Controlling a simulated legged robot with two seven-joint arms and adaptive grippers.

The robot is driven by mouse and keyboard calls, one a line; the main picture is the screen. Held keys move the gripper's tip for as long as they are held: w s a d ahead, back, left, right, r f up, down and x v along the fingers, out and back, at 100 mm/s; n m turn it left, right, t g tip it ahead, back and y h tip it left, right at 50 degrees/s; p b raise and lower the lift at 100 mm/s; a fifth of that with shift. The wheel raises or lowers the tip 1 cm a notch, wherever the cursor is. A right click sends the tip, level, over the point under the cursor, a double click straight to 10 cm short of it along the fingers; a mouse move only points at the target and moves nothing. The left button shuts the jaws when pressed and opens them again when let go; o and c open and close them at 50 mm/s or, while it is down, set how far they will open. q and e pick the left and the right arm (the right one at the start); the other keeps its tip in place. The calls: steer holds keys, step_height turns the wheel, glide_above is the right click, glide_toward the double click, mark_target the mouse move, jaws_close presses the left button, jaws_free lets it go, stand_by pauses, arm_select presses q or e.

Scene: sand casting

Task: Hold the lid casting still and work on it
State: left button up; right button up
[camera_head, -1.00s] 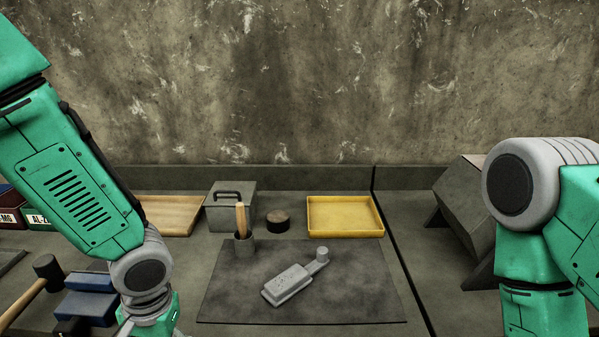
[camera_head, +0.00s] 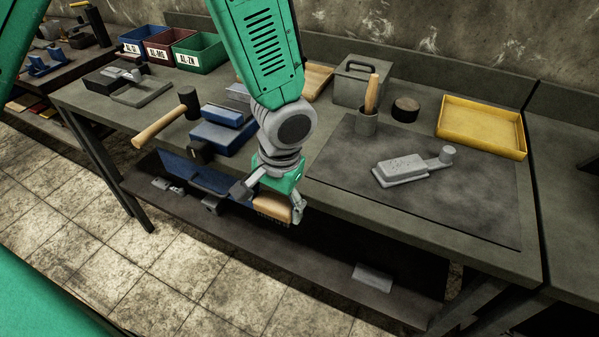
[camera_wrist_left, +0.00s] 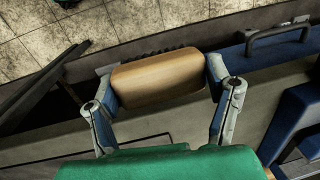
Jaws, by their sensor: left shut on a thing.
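The lid casting (camera_head: 398,169) is a grey flat block with a narrow neck and a round stub at one end. It lies on the dark mat (camera_head: 470,215) on the bench, with nothing touching it from above. My left gripper (camera_head: 275,203) is at the bench's front edge, left of the mat and well apart from the casting. It is shut on a wooden brush (camera_head: 268,206), whose wooden block (camera_wrist_left: 158,78) sits between the fingers in the left wrist view, dark bristles facing away. My right gripper is out of view.
A blue vise (camera_head: 222,137) and a mallet (camera_head: 170,117) are to the left.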

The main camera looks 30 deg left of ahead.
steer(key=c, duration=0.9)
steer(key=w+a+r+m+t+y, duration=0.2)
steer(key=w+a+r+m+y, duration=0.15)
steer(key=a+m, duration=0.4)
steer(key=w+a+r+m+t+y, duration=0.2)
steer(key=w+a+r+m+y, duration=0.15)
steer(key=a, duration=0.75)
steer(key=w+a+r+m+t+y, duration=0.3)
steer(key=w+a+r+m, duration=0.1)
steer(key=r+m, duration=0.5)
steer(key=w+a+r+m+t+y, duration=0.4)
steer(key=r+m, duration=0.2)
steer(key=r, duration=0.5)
arm_select(q)
steer(key=w+d+r+m, duration=0.4)
steer(key=d+r+m, duration=0.3)
steer(key=d, duration=0.8)
step_height(320, 180, up, 4)
steer(key=shift+f+m+t, duration=0.15)
steer(key=shift+m+t, duration=0.25)
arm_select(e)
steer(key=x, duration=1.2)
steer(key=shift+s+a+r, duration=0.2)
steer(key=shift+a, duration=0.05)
